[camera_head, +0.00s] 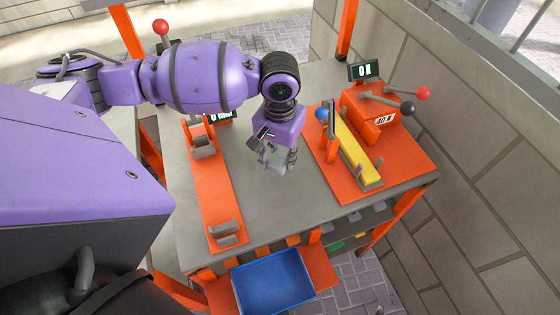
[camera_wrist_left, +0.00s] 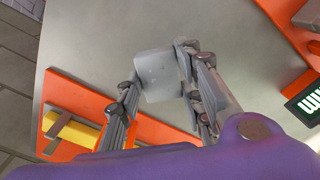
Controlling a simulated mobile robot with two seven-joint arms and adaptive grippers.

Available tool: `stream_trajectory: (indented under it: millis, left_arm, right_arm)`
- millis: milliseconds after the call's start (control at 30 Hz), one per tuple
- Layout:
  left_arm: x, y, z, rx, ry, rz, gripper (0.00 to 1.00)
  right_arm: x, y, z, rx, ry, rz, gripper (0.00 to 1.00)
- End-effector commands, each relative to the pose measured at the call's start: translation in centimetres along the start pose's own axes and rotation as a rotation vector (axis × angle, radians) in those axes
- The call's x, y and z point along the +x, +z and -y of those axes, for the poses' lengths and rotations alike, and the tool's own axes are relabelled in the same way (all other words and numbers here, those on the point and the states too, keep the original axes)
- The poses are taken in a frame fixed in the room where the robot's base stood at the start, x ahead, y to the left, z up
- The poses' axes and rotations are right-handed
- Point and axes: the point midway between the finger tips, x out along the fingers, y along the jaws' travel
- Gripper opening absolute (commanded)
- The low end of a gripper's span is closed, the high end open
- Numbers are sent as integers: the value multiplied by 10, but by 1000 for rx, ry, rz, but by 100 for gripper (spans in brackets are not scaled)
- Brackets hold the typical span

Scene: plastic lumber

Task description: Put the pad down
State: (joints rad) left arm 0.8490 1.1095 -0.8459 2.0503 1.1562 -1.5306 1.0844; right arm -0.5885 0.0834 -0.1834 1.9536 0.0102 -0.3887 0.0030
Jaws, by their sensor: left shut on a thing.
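The pad (camera_wrist_left: 160,76) is a small light-grey block between the fingers of my left gripper (camera_wrist_left: 157,70) in the left wrist view. The gripper is shut on it. In the head view my left gripper (camera_head: 279,156) points down over the grey table top, between the two orange fixtures. The pad shows there only as a small pale patch, partly hidden by the fingers. I cannot tell whether the pad touches the table. My right gripper is not in view.
An orange fixture with a yellow bar (camera_head: 357,150), levers and a display (camera_head: 366,70) stands at the right. A long orange rail (camera_head: 217,190) lies at the left. A blue tray (camera_head: 272,282) sits at the front. Bare grey table (camera_head: 262,205) lies between the fixtures.

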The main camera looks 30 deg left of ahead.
Motion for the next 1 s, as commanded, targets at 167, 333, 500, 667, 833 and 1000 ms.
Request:
stream_trajectory:
  millis: [167,333,500,667,833,1000]
  left_arm:
    - [30,0,2,-1,-1,5,8]
    - [33,-2,2,0,-2,-1,8]
    - [34,-1,2,0,-1,-1,8]
    - [36,-1,1,1,-1,-1,42]
    - [36,-1,2,0,-1,-1,53]
    - [36,-1,2,0,-1,-1,53]
  right_arm:
    - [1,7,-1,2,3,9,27]
    - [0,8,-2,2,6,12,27]
    - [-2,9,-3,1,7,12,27]
    - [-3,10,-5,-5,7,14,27]
    - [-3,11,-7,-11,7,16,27]
    - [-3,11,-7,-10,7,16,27]
